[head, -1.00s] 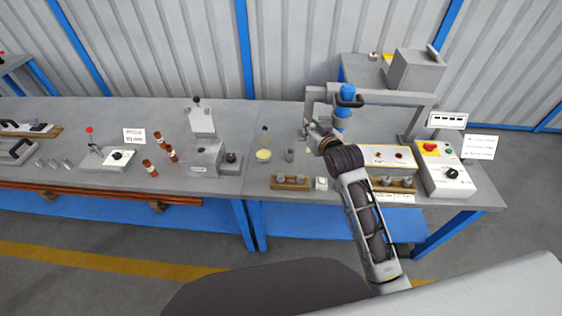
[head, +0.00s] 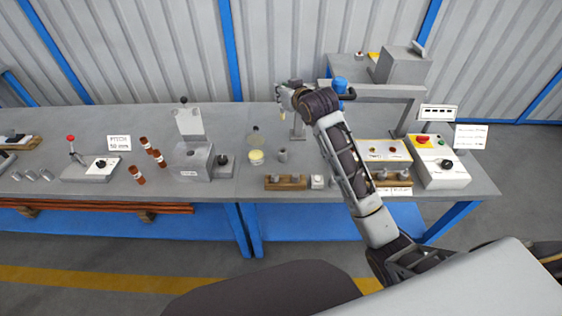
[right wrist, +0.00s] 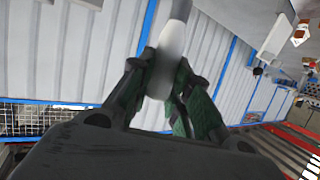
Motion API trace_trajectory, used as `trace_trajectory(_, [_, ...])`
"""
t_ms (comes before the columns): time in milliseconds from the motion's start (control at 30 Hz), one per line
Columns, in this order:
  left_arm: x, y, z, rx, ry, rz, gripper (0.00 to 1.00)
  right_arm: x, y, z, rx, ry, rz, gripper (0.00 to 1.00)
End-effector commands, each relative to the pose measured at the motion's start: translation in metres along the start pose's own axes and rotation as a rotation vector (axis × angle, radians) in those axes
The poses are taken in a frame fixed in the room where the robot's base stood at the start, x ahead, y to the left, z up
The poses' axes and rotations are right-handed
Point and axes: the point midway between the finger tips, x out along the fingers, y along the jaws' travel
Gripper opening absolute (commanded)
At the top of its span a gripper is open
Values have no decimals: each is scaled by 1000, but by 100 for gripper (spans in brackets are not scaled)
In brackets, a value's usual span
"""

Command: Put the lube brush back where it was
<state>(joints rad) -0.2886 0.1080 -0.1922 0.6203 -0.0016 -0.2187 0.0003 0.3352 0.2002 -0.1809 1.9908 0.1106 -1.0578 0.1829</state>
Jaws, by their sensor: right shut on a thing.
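My right gripper (head: 282,96) is raised above the bench, near the press frame. It is shut on the lube brush (head: 282,115), whose tip hangs below the fingers in the head view. In the right wrist view the brush's pale rounded handle (right wrist: 171,50) sits between the green-padded fingers (right wrist: 165,92). A pot with a yellow top (head: 256,157) stands on the bench below and left of the brush, apart from it. A small grey cup (head: 282,155) stands just right of the pot. My left gripper is out of view.
A wooden block with pegs (head: 286,182) lies at the bench front. The press frame (head: 400,98) with its blue part (head: 340,86) stands to the right. A control box with a red button (head: 438,165) is further right. A grey fixture (head: 192,162) stands left of the pot.

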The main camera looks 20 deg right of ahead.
Motion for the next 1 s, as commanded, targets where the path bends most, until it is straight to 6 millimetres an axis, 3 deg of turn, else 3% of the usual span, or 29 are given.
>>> trace_trajectory(267, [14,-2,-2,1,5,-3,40,23,9,-2,-8,-5,2,0])
trace_trajectory(500, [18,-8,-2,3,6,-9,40,44,15,24,-7,-9,7,0])
trace_trajectory(733, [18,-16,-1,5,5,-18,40,52,16,41,-6,-5,11,0])
trace_trajectory(1000, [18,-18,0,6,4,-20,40,52,16,43,-6,-5,11,0])
